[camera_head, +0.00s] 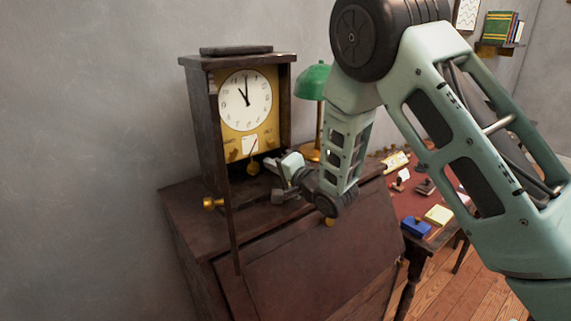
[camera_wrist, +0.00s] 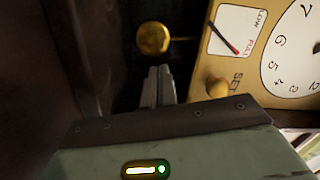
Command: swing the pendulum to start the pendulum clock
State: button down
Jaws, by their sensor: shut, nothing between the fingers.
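The pendulum clock (camera_head: 202,105) is a dark wooden case with a white dial (camera_head: 245,100) on a yellow plate. Its pendulum bob (camera_head: 253,168), a round brass disc, hangs below the plate. The bob also shows in the wrist view (camera_wrist: 152,38), at the top, with a thin rod running right. My gripper (camera_head: 271,164) is in front of the lower case, just right of the bob. In the wrist view my gripper (camera_wrist: 158,72) has its fingers together and empty, pointing at the bob with a small gap visible; exact depth is unclear.
A brass SET knob (camera_wrist: 217,88) and a LOW/FULL gauge (camera_wrist: 235,35) sit close beside my fingers. A brass knob (camera_head: 212,203) is on the narrow open door in front of the case. A green lamp (camera_head: 313,82) stands right. A red-topped table (camera_head: 431,190) holds small items.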

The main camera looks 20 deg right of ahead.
aim_at(256, 169)
jog(key=shift+w, duration=0.2)
jog(key=shift+s+a+f+m+b, duration=0.2)
jog(key=shift+a+f+m+b, duration=0.3)
jog(key=shift+b, duration=0.25)
jog(key=shift+s+a+f+m+b, duration=0.1)
jog(key=shift+s+a+m+b, duration=0.1)
jog(key=shift+a+m+b, duration=0.45)
jog(key=shift+s+a+m, duration=0.15)
jog(key=shift+a+m, duration=0.1)
jog(key=shift+a, duration=0.2)
